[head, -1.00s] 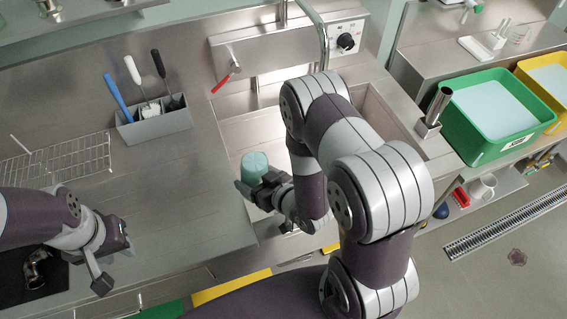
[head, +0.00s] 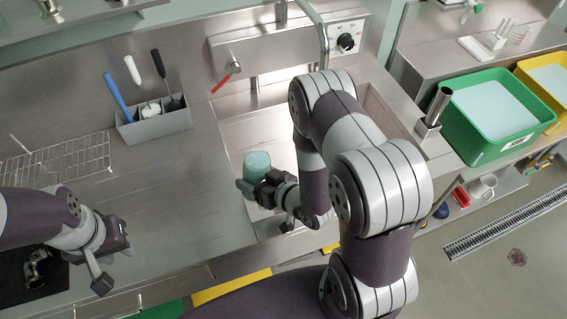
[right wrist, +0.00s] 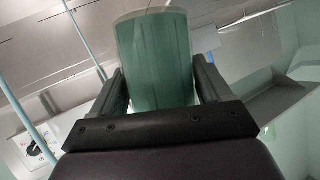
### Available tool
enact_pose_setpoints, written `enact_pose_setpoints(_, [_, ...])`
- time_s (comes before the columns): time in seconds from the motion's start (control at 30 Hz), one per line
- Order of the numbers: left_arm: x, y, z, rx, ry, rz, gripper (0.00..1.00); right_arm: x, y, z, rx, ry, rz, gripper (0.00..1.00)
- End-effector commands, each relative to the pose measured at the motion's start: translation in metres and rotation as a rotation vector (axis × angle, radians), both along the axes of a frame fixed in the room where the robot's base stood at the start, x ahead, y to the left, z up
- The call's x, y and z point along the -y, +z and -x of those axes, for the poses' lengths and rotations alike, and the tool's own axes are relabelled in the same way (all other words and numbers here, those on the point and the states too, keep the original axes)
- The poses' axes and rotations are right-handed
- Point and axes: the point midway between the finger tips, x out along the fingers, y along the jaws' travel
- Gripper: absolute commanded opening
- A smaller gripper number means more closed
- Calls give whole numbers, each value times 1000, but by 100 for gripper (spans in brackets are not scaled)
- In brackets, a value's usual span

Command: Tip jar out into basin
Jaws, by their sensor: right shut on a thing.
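A teal, see-through jar (head: 257,163) is held upright or nearly so by my right gripper (head: 262,184), over the front left part of the steel basin (head: 232,135). In the right wrist view the jar (right wrist: 156,60) stands between the two fingers of the right gripper (right wrist: 160,90), which are shut on it. What is inside the jar cannot be made out. My left gripper (head: 112,262) is over the left counter near its front edge, away from the jar; its finger gap is not clear. My right arm hides part of the basin.
A faucet with a red lever (head: 222,83) stands behind the basin. A grey holder (head: 154,122) with several tools and a wire rack (head: 62,160) are on the left counter.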

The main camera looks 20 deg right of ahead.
Motion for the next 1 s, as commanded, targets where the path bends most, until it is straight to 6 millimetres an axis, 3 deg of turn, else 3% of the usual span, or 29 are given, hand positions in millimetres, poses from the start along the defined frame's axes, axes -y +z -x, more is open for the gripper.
enact_pose_setpoints(1.0, [0, 1, 0, 0, 0, 0, 34, 4, -3, -3, -50, 1, -98, 40])
